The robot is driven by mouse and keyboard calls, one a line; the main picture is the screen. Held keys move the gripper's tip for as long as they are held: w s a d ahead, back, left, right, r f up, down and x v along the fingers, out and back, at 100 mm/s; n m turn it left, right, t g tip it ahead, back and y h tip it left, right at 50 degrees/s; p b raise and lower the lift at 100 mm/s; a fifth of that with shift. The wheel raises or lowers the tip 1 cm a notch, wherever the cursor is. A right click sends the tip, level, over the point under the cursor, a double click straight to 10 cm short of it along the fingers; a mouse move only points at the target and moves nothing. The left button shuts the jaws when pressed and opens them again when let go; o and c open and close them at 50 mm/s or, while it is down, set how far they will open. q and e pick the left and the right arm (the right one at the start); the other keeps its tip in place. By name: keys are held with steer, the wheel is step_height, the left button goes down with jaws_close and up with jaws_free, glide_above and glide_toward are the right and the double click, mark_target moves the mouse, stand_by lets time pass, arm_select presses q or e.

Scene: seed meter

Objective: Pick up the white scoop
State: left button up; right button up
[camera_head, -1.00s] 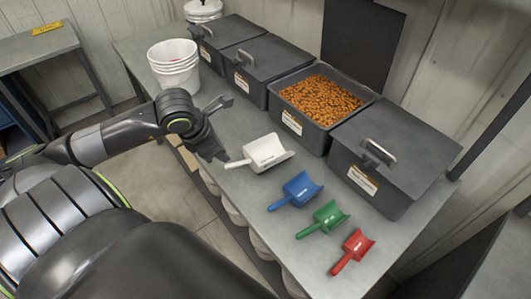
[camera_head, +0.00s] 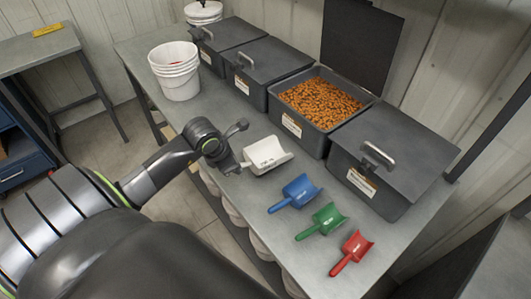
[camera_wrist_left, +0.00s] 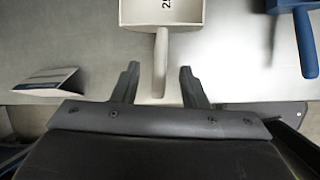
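The white scoop (camera_head: 266,154) lies on the grey table at the front edge, its handle pointing left toward my left gripper. In the left wrist view the scoop's bowl (camera_wrist_left: 140,12) is at the top and its handle (camera_wrist_left: 160,62) runs down between the two fingers. My left gripper (camera_wrist_left: 158,72) is open, with a finger on each side of the handle and visible gaps to both. In the head view the left gripper (camera_head: 236,165) is at the handle and hides most of it. My right gripper is not in view.
A blue scoop (camera_head: 296,191), a green scoop (camera_head: 322,220) and a red scoop (camera_head: 352,252) lie in a row to the right. Behind stands an open bin (camera_head: 318,105) of orange-brown pellets between lidded dark bins. White buckets (camera_head: 175,72) stand at the left.

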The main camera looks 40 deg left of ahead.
arm_select(q)
steer(key=shift+w+f, duration=0.2)
steer(key=shift+w, duration=0.05)
steer(key=p+x, duration=0.1)
steer(key=x, duration=0.2)
steer(key=shift+w+d+r+p, duration=0.1)
steer(key=shift+w+d+p, duration=0.1)
steer(key=shift+p, duration=0.1)
steer(key=shift+w+f, duration=0.2)
steer(key=shift+f, duration=0.45)
jaws_close()
